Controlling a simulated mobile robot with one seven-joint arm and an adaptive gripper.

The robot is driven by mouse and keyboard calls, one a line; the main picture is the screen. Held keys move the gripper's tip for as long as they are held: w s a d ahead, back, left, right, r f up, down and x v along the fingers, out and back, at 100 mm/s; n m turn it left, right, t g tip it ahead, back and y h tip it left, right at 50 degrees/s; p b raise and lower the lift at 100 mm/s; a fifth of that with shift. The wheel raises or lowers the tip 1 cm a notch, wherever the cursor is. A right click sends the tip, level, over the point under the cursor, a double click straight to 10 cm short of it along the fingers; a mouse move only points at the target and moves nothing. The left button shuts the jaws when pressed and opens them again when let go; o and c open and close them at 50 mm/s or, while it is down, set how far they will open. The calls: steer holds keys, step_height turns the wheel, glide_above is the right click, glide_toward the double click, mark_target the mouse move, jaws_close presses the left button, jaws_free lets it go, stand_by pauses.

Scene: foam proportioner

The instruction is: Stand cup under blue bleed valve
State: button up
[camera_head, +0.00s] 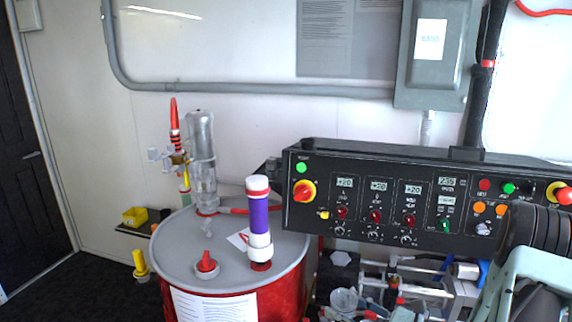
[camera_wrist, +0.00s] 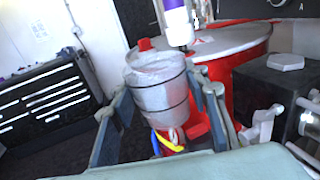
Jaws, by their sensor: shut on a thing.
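In the wrist view my gripper (camera_wrist: 161,92) is shut on a translucent grey cup (camera_wrist: 160,74) with thin dark bands. One finger lies on each side of the cup. The cup is tilted in the picture, and its wide rim faces the drum. A blue curved part (camera_wrist: 155,144) and a yellow one beside it show below the cup, partly hidden. In the head view a blue part (camera_head: 483,273) shows low at the right among pipework. I cannot tell which blue part is the bleed valve. My fingers are hard to make out in the head view.
A red drum (camera_head: 230,278) with a grey lid carries a purple-and-white cylinder (camera_head: 259,215) and a clear tube (camera_head: 201,165). A black control panel (camera_head: 420,200) hangs over crowded pipework (camera_head: 408,278). A black tool chest (camera_wrist: 42,98) stands at left in the wrist view, with open floor near it.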

step_height(320, 180, up, 2)
steer(key=shift+p, duration=0.75)
steer(key=m+t+h, duration=0.1)
steer(key=t+h, duration=0.1)
steer(key=m+t, duration=0.1)
steer(key=shift+w+a+r+m+h, duration=0.25)
steer(key=shift+a+m+h, duration=0.05)
steer(key=shift+a+h, duration=0.1)
steer(key=h, duration=0.1)
steer(key=m+t+h, duration=0.2)
steer(key=shift+s+d+f, duration=0.25)
steer(key=shift+d+f, duration=0.05)
steer(key=shift+d, duration=0.1)
steer(key=shift+m, duration=0.3)
steer(key=shift+d, duration=0.15)
